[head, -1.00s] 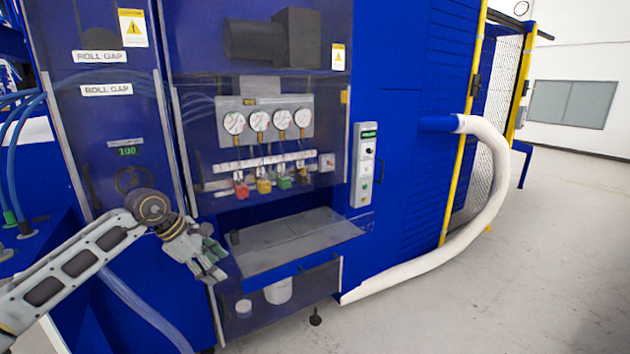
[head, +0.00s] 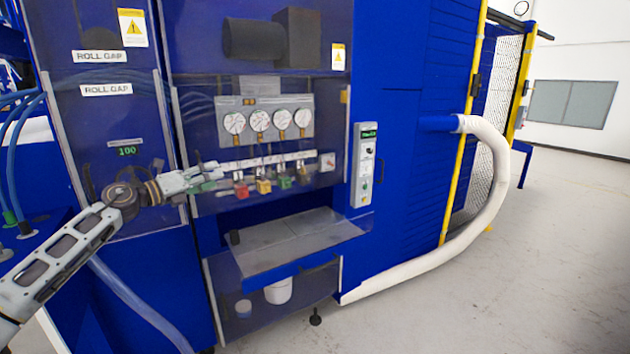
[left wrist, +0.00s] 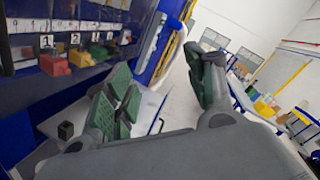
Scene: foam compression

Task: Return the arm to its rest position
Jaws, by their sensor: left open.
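My left gripper (head: 212,172) is in front of the blue machine at the left of the head view, pointing right toward the row of coloured valves. It is open and empty. In the left wrist view its green-padded fingers (left wrist: 160,95) stand apart with floor and shelf seen between them. My left arm comes in from the lower left. My right gripper is in neither view.
The machine has gauges (head: 260,121), coloured valves (head: 263,186), a grey shelf (head: 300,240) and a control panel (head: 366,165). A small black object (head: 235,237) sits on the shelf. A white hose (head: 490,190) curves down at the right. The floor at right is clear.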

